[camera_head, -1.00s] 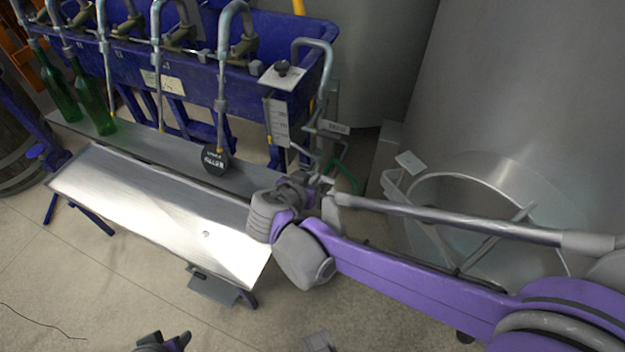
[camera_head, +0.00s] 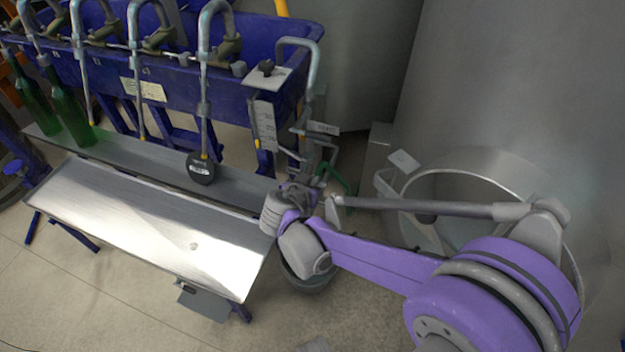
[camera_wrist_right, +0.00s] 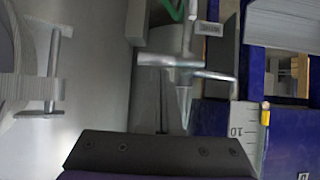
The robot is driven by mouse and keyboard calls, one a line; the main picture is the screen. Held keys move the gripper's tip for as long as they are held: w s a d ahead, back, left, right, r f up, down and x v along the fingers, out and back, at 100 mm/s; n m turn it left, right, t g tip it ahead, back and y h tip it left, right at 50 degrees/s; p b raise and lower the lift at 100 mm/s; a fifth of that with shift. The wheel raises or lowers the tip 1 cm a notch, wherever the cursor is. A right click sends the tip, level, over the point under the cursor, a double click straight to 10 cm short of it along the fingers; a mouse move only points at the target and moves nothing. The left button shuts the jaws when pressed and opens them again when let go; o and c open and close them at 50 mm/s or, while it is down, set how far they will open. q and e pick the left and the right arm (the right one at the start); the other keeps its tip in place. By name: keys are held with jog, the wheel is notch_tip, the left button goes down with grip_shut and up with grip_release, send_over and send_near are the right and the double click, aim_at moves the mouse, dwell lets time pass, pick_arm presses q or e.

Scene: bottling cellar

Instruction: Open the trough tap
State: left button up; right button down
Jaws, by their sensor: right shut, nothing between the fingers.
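The blue trough (camera_head: 180,85) stands at the back left in the head view. At its right end is grey metal pipework with a small white tag (camera_head: 324,128), a lever-like bar and a green hose (camera_head: 338,178). I take this to be the trough tap (camera_wrist_right: 165,60); in the right wrist view its bar lies roughly level. My right gripper (camera_head: 300,187) is shut and empty, just below and in front of this pipework. Its dark edge (camera_wrist_right: 160,152) fills the bottom of the wrist view, apart from the bar. My left gripper is out of view.
A metal bench (camera_head: 150,225) stands in front of the trough, with green bottles (camera_head: 72,118) at its left. A bucket (camera_head: 305,279) is on the floor below my right wrist. A large steel tank (camera_head: 520,80) stands close on the right.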

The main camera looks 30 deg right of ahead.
jog(key=shift+s+d+f+m+t+y, duration=0.15)
jog(key=shift+f+m+t+y, duration=0.15)
jog(key=shift+m+t, duration=0.1)
dwell(0.4)
notch_tip(320, 180, down, 7)
jog(key=w+a+m+t+y+b, duration=0.1)
jog(key=m+t+y+b, duration=0.1)
jog(key=m+t, duration=0.3)
jog(key=shift+f+y, duration=0.2)
jog(key=shift+y, duration=0.3)
dwell(0.5)
jog(key=shift+w+a, duration=0.1)
jog(key=shift+w, duration=0.1)
dwell(0.5)
